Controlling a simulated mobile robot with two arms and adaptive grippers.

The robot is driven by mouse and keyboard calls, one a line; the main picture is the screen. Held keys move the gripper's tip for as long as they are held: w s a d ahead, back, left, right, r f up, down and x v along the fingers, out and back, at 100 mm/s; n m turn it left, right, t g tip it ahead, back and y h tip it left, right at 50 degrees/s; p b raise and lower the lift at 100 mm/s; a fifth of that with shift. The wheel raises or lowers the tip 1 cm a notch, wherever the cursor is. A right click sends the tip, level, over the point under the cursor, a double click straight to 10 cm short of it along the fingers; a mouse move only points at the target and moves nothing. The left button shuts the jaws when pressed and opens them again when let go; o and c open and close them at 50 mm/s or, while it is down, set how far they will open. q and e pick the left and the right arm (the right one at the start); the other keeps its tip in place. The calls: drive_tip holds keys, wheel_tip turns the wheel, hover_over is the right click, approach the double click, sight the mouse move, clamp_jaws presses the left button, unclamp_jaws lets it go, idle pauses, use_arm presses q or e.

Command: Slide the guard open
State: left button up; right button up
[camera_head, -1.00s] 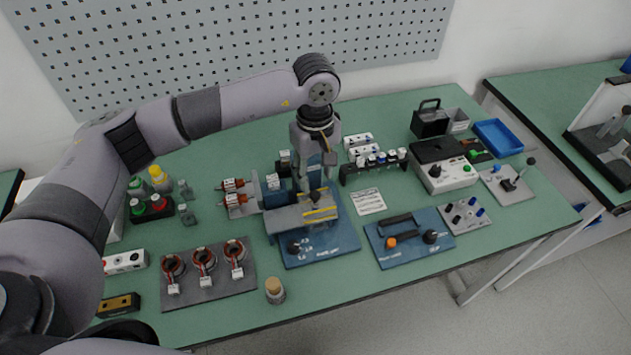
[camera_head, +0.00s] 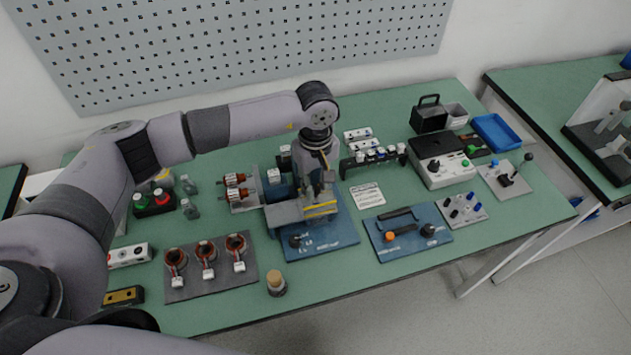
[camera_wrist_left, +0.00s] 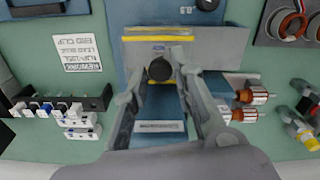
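The guard (camera_head: 287,215) is a grey cover with yellow stripes on a blue base plate (camera_head: 335,236). It also shows in the left wrist view (camera_wrist_left: 215,48), with a round black knob (camera_wrist_left: 160,69) near the stripes. My left gripper (camera_head: 322,192) is low over the guard, pointing down. In the left wrist view its fingertips (camera_wrist_left: 163,58) stand on either side of the knob, very close to it. I cannot tell whether they press on it. The arm and gripper hide part of the guard in the head view. My right gripper is not in view.
Left of the guard are a stand with copper-wound parts (camera_head: 236,182) and a grey plate with several ring coils (camera_head: 190,286). A blue plate with a black handle (camera_head: 398,218) lies to the right. A rack (camera_head: 372,158) stands behind. A corked jar (camera_head: 276,283) is in front.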

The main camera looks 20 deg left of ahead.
use_arm(q)
clamp_jaws()
idle(0.3)
drive_tip(key=shift+s+a, duration=0.15)
drive_tip(key=shift+a, duration=0.2)
drive_tip(key=s+a+b, duration=0.1)
drive_tip(key=a, duration=0.1)
drive_tip(key=s+a, duration=0.2)
drive_tip(key=s+a+b, duration=0.1)
drive_tip(key=a, duration=0.1)
drive_tip(key=shift+s+a+b, duration=0.3)
drive_tip(key=shift+b, duration=0.05)
drive_tip(key=shift+w, duration=0.1)
drive_tip(key=o, duration=0.5)
unclamp_jaws()
drive_tip(key=shift+a, duration=0.1)
